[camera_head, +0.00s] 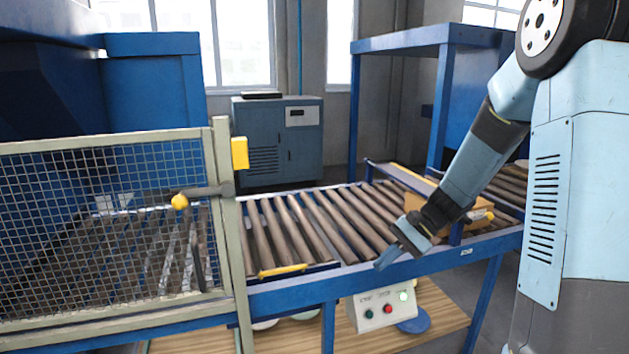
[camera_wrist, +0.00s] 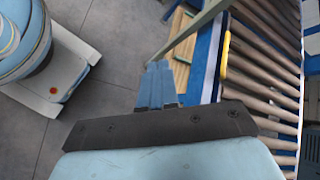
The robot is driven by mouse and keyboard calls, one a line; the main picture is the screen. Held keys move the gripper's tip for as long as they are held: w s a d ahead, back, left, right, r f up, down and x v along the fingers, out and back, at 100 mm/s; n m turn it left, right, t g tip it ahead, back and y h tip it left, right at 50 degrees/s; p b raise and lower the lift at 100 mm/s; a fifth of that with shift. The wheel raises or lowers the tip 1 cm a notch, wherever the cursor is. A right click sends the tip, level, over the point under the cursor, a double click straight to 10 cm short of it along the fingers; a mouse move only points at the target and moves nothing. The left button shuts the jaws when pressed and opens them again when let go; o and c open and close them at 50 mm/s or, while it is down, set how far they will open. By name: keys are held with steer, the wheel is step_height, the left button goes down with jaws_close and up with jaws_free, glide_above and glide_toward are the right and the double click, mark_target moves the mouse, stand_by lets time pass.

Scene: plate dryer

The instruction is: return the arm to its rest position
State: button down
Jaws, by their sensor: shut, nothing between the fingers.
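My arm comes down from the right in the head view, bent at the elbow. My gripper (camera_head: 387,262) hangs at its end, in front of the near blue rail of the roller conveyor (camera_head: 300,225). Its fingers point down and to the left. In the wrist view the blue fingers of my gripper (camera_wrist: 157,84) lie side by side, shut, with nothing held. The conveyor rollers (camera_wrist: 262,72) show to the right of the fingers there, and grey floor to the left.
A mesh gate (camera_head: 105,225) with a yellow-tipped handle (camera_head: 180,202) stands at left. A control box (camera_head: 383,307) with buttons sits below the conveyor. A blue cabinet (camera_head: 278,140) stands behind. Grey floor (camera_wrist: 110,30) is open.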

steer(key=s+d+r+n+t+h, duration=0.3)
steer(key=s+r+n+h, duration=0.1)
steer(key=s+r, duration=0.5)
steer(key=s+d+r+n+t+h, duration=0.3)
steer(key=s+r, duration=0.5)
steer(key=s, duration=0.3)
steer(key=shift+s+d+r+n+t+h, duration=0.2)
steer(key=shift+d+r+n+t+h, duration=0.2)
steer(key=shift+t+h, duration=0.55)
steer(key=shift+d+g+h, duration=0.15)
steer(key=shift+g+h, duration=0.1)
stand_by(0.6)
